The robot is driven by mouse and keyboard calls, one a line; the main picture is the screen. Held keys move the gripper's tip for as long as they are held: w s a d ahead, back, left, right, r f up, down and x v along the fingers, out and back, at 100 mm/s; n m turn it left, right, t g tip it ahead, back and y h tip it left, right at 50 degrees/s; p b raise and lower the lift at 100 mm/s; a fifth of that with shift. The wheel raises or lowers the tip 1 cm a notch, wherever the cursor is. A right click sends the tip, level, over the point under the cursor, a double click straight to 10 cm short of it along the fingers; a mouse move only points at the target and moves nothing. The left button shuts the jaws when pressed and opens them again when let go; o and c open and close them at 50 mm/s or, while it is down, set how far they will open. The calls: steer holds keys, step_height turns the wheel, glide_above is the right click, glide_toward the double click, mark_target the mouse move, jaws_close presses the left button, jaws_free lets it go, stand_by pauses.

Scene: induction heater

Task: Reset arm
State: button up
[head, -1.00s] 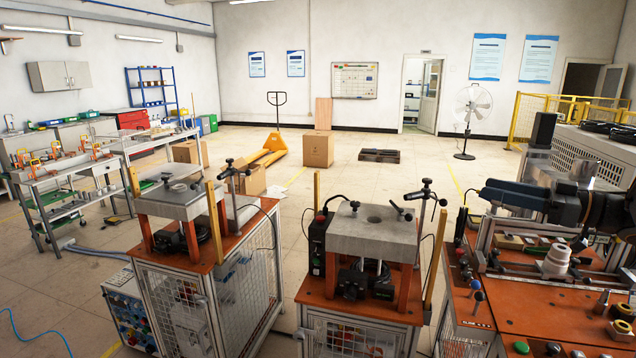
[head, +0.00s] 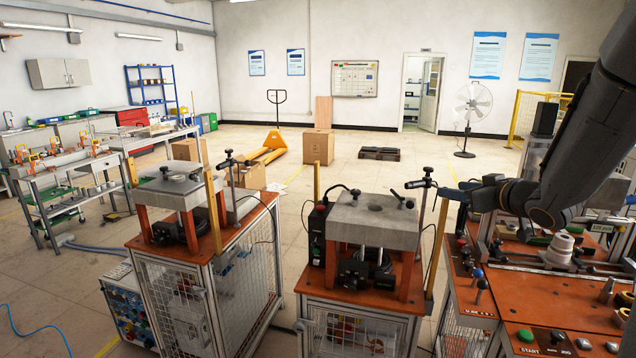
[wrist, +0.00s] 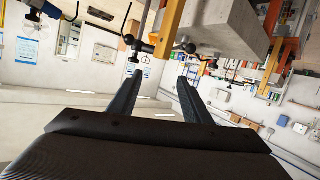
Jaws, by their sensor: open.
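My gripper (wrist: 156,85) shows in the wrist view with its two dark fingers apart and nothing between them. In the head view my gripper (head: 456,191) is at the end of my dark arm, which comes in from the upper right. It points left, beside the black clamp handle (head: 421,183) of the middle heater station (head: 372,221). I cannot tell whether it touches the handle. In the wrist view the picture is tilted, and a black rod with knobs (wrist: 150,45) shows just beyond the fingertips.
A second heater station (head: 170,192) stands to the left. An orange bench (head: 530,300) with white stacked rings (head: 560,247) and buttons is below my arm at right. A yellow pallet jack (head: 270,148), cartons and a fan (head: 473,110) stand behind.

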steer(key=s+a+f+m+g+h+b, duration=0.2)
steer(key=s+a+f+g, duration=0.25)
steer(key=s+f, duration=0.5)
steer(key=s+a+f+m+g+h+b, duration=0.2)
steer(key=s+a+f+g+h+b, duration=0.15)
steer(key=s+a+f, duration=0.4)
steer(key=s+a+f+g+y, duration=0.1)
steer(key=s+a+f+g, duration=0.1)
steer(key=s, duration=0.4)
steer(key=s+a+f+g, duration=0.2)
steer(key=s+f, duration=0.2)
steer(key=s, duration=0.2)
steer(key=shift+s+m+g+y, duration=0.15)
steer(key=shift+m+g+y, duration=0.15)
steer(key=shift+g+y, duration=0.1)
